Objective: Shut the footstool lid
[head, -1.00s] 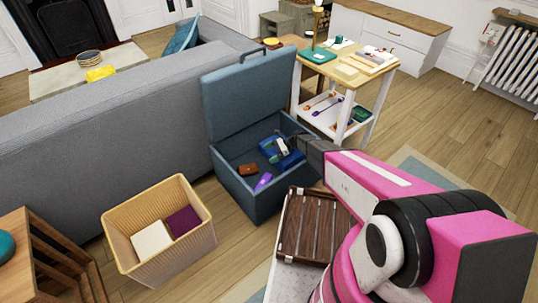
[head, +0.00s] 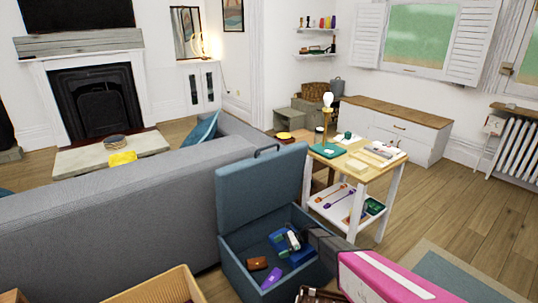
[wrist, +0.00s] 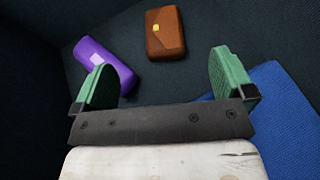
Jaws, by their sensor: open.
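The footstool is a blue-grey box (head: 236,271) standing against the back of the grey sofa. Its lid (head: 262,187) stands open, raised upright at the sofa side, with a dark handle (head: 267,150) on its top edge. Inside lie a brown wallet-like item (head: 257,264), a purple item (head: 271,278) and something blue. My gripper is inside or just over the open box; its green fingers (wrist: 165,84) are spread with nothing held between them. In the wrist view the brown item (wrist: 166,33) lies ahead, the purple item (wrist: 104,66) beside the left finger, and blue cloth-like material (wrist: 280,110) at right.
A small wooden-topped table (head: 365,167) with a lamp, books and tools stands close right of the footstool. A wicker basket (head: 160,288) is at the lower left. The grey sofa (head: 110,220) blocks the left. Open wooden floor (head: 450,200) lies to the right.

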